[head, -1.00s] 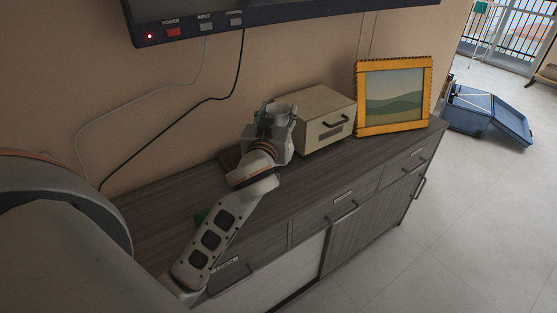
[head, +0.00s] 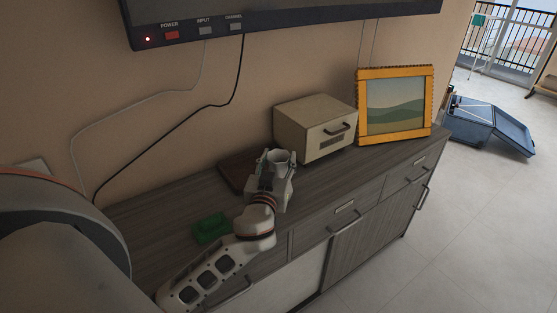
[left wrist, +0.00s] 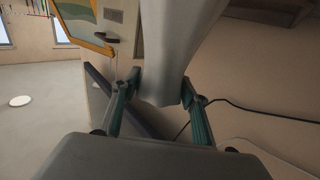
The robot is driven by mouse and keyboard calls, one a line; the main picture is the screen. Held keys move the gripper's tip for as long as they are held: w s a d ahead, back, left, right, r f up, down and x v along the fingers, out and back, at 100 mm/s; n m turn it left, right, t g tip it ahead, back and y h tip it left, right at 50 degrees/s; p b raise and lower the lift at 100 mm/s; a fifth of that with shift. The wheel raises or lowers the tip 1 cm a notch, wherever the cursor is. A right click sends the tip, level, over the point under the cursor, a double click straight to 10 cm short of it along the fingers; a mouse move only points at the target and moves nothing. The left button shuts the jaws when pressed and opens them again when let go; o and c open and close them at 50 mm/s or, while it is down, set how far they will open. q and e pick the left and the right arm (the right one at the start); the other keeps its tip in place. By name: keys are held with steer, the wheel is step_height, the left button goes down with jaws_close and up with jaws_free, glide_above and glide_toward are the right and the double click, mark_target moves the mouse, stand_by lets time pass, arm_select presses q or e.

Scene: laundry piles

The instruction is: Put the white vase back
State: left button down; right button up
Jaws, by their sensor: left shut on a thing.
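The white vase (head: 282,158) is in my left gripper (head: 275,166), over the dark wooden cabinet top, in front of the cream box. Only its upper part shows in the head view; the gripper hides the rest. I cannot tell whether its base touches the top. In the left wrist view the pale vase (left wrist: 177,38) stands between the two green-grey fingers of the left gripper (left wrist: 163,90), which are closed on its narrow part. My right gripper is not in view.
On the cabinet (head: 170,213) are a cream box with a handle (head: 303,125), an orange-framed picture (head: 395,132), a dark brown flat thing (head: 234,174) and a green tray (head: 210,229). A screen (head: 300,20) hangs above, with cables. A blue open case (head: 487,127) lies on the floor.

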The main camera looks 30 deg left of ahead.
arm_select(q)
steer(key=shift+f, duration=0.1)
steer(key=c, duration=1.1)
jaws_free()
steer(key=shift+s+d, duration=0.15)
steer(key=shift+s, duration=0.1)
steer(key=shift+b+v, duration=0.9)
steer(key=shift+v, duration=4.8)
